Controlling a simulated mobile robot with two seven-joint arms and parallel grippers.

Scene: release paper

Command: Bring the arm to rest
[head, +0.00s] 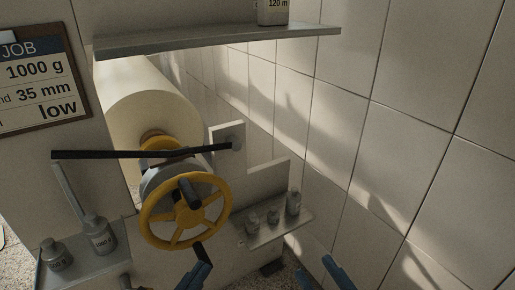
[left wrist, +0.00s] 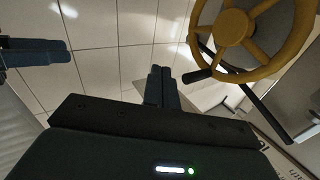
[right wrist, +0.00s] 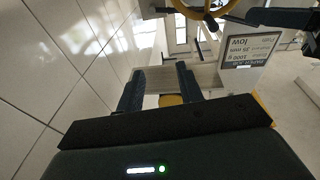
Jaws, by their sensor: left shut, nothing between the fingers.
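My left gripper (head: 203,272) is below the yellow handwheel (head: 186,210) in the head view, apart from its rim. Its two blue fingers are together and empty in the left wrist view (left wrist: 161,88), with the handwheel (left wrist: 236,27) at the upper right there. My right gripper (head: 320,272) is at the bottom edge of the head view, right of the left one. Its fingers stand apart with nothing held between them in the right wrist view (right wrist: 159,88). Most of both arms is out of the head view.
A black bar (head: 110,155) crosses in front of the large cream roll (head: 150,95). Grey weights (head: 97,233) stand on a lower-left ledge, and smaller ones (head: 293,202) on a small right shelf (head: 270,235). An upper shelf (head: 215,40), a job board (head: 40,80) and a tiled wall (head: 405,130) surround them.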

